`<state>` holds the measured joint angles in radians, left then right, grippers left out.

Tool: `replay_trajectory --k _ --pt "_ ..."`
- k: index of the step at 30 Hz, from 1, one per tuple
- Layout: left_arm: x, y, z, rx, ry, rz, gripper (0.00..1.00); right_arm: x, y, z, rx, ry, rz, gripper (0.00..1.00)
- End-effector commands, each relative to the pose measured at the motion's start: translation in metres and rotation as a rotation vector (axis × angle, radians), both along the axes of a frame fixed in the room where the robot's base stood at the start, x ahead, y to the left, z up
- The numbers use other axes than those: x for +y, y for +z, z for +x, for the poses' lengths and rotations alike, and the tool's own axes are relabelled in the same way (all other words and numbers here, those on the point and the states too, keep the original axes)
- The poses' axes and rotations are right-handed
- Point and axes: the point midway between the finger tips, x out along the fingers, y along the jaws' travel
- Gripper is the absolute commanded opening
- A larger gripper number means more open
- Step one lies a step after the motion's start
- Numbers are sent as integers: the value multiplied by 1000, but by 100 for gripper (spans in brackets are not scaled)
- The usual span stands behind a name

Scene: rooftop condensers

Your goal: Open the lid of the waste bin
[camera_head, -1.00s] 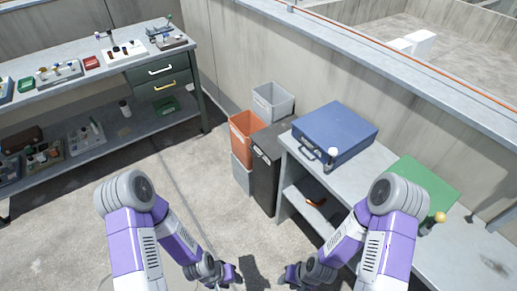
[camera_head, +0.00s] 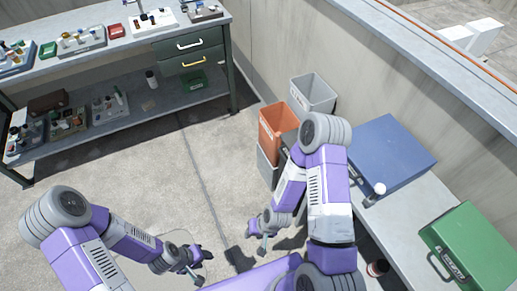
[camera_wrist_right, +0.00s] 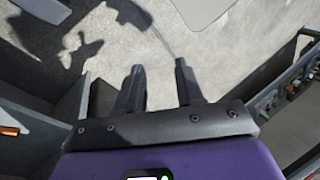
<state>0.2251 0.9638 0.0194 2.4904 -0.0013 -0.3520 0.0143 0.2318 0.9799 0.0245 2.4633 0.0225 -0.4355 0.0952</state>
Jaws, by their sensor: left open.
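The dark waste bin (camera_head: 287,141) stands between the orange bin and the grey workbench in the head view. My right arm hides most of it, and its lid cannot be made out. My right gripper (camera_head: 262,237) hangs over the floor in front of the bins, apart from them. In the right wrist view its two fingers (camera_wrist_right: 160,72) are spread with nothing between them, above bare floor. My left gripper (camera_head: 194,269) is open and empty, low over the floor at the bottom middle.
An orange bin (camera_head: 277,128) and a light grey bin (camera_head: 313,93) stand against the wall. A blue case (camera_head: 390,152) and a green case (camera_head: 470,248) lie on the right workbench (camera_head: 413,205). A long bench with drawers (camera_head: 190,50) stands at upper left. The middle floor is clear.

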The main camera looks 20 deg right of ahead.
Motion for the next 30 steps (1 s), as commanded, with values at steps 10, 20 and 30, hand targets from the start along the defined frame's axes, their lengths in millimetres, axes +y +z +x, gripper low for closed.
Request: replay_trajectory --k 10,20,30 --pt "-1 -56 -1 1 -2 -1 43 -98 -50 177 -539 -1097 68 37" --pt "0 -85 0 1 -1 0 43 -186 -20 223 -1092 -1716 391 37" --pt "0 -97 0 1 -1 0 43 -216 -15 245 -1190 -1778 461 37"
